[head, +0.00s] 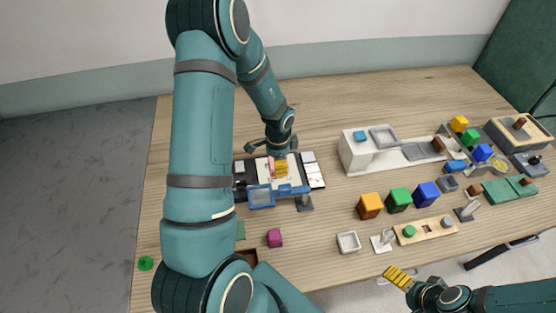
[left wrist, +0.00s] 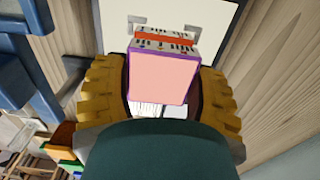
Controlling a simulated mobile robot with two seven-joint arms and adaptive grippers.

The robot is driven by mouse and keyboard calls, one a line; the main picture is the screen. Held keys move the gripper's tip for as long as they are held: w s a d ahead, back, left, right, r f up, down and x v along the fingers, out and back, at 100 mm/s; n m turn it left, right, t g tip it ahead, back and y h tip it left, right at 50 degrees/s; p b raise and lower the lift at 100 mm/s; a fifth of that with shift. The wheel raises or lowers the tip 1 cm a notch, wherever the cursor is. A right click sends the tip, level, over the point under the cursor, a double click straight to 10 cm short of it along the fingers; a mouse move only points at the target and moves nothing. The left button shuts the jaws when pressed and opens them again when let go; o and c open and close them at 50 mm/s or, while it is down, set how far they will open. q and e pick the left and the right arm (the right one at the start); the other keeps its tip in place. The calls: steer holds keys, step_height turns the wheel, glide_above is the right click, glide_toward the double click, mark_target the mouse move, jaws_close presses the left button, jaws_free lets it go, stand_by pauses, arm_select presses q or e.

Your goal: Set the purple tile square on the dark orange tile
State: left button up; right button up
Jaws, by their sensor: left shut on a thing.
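In the left wrist view the purple tile (left wrist: 158,78), with a pale pink face and purple edges, sits between the yellow fingers of my left gripper (left wrist: 160,90), which is shut on it. A dark orange strip (left wrist: 165,38), apparently the dark orange tile, shows just beyond its far edge, with grey-and-black patterned faces around it. I cannot tell whether the two touch. In the head view my left gripper (head: 279,167) is low over a white board, and a bit of pink shows beside its fingers. My right gripper (head: 397,276) is at the bottom right, away from the tiles.
Orange (head: 370,206), green (head: 398,200) and blue (head: 427,195) blocks stand to the right. The back of the table is clear.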

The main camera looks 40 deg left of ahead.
arm_select(q)
steer(key=shift+f, duration=0.5)
steer(key=o, duration=1.4)
steer(key=shift+c, duration=0.2)
steer(key=shift+r, duration=0.15)
step_height(320, 180, up, 12)
steer(key=shift+d, duration=0.1)
